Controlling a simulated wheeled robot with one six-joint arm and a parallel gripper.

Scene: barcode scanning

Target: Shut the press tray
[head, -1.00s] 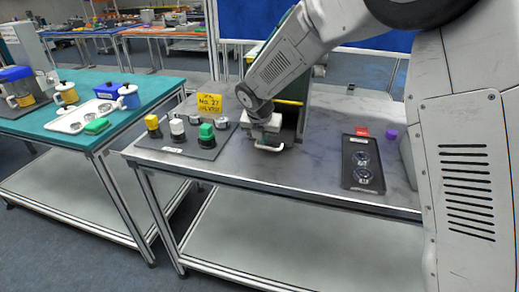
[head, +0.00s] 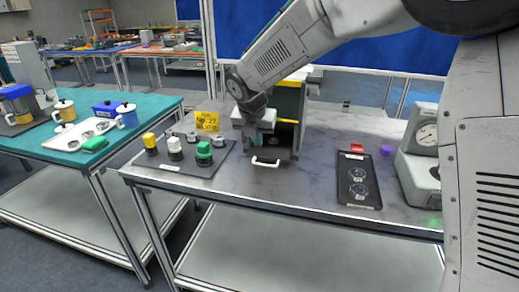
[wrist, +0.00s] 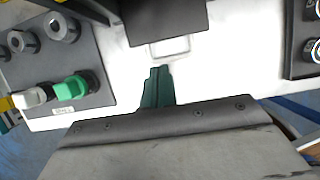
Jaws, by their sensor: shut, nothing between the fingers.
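The press (head: 288,112) is a dark box-like machine with yellow edging at the back of the grey bench. The press tray shows in the wrist view as a dark flat plate (wrist: 165,18) with a pale loop handle (wrist: 170,48) at its front edge. In the head view the white handle (head: 266,163) sits low in front of the press; my arm and gripper partly hide the tray there. My gripper (head: 262,136) is shut and empty, above and just behind the handle in the picture.
A button panel (head: 180,157) with yellow, white and green knobs lies left of the press, a yellow sign (head: 207,121) behind it. A black tray (head: 358,182) with round parts and a gauge device (head: 420,150) stand right. Bench space between is clear.

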